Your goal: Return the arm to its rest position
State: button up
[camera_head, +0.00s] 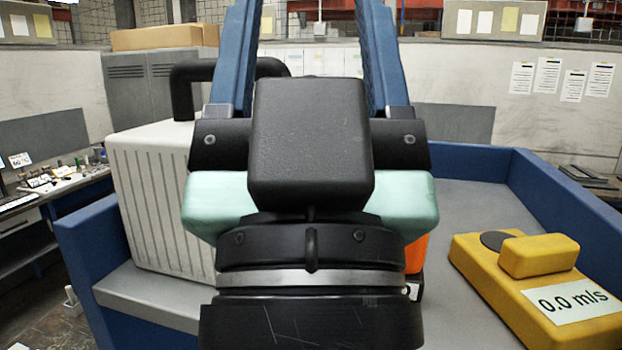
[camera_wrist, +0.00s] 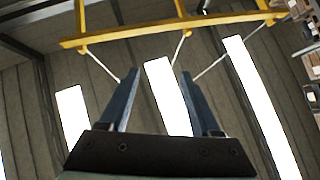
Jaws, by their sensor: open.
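My arm rises in front of the head camera, with the black wrist and pale green sides filling the middle of the picture. My gripper (camera_head: 307,12) points upward with its two blue fingers well apart. Their tips run out of the top of the head view. The wrist view shows both fingers of my gripper (camera_wrist: 160,73) open, with nothing between them. No microscope shows in either view.
A white ribbed case (camera_head: 150,200) with a black handle stands left behind my arm. A yellow block (camera_head: 540,285) marked "0.0 m/s" lies right. An orange thing (camera_head: 416,255) is mostly hidden by my wrist. A cluttered bench (camera_head: 60,187) stands far left.

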notch_tip(320, 180, down, 14)
jog(key=b, duration=1.2)
jog(key=shift+w, duration=0.1)
